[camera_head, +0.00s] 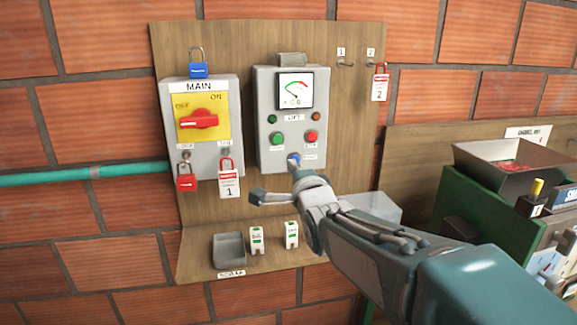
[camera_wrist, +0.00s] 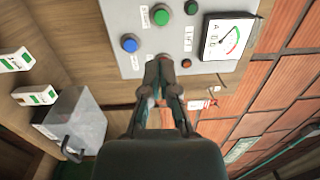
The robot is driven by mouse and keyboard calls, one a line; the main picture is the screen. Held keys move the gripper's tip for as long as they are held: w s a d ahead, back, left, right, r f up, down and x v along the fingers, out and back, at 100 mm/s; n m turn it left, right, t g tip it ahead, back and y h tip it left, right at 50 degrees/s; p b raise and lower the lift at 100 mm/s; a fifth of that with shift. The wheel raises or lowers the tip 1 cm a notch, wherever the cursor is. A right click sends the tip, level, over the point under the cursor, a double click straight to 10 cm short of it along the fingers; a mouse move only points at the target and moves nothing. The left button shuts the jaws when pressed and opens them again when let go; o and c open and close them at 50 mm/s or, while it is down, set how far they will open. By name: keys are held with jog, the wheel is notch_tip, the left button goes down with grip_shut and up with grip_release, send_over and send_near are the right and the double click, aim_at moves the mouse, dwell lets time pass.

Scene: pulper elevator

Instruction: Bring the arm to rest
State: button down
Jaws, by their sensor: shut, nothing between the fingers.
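My gripper (camera_head: 295,168) is in front of the lower part of the grey control box (camera_head: 263,90), and its fingers look empty. In the wrist view my gripper (camera_wrist: 166,64) has its two fingertips together, covering the spot of the large red button. That red button (camera_head: 312,136) shows in the head view, beside the green button (camera_head: 278,138). The blue button (camera_wrist: 129,43) is clear of the fingers in the wrist view. I cannot tell whether the fingertips touch the panel. My arm (camera_head: 390,250) reaches in from the lower right.
The MAIN switch box (camera_head: 225,130) hangs left, its red handle (camera_head: 198,119) lying level, with a red padlock (camera_head: 187,180) below. A small shelf holds a grey tray (camera_head: 229,249) and two tags. A grey bin (camera_head: 510,158) and green machinery (camera_head: 455,215) stand right. A clear box (camera_wrist: 78,122) sits nearby.

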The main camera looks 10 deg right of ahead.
dwell(0.4)
jog(key=s+f+n+g, duration=0.6)
jog(key=s+f+n, duration=0.2)
jog(key=s, duration=0.6)
jog(key=s+f+n+g+h, duration=0.1)
jog(key=s+f+n+g, duration=0.6)
jog(key=s, duration=0.7)
jog(key=shift+s+d+f+n, duration=0.35)
jog(key=shift+f+n, duration=0.4)
jog(key=shift+n, duration=0.45)
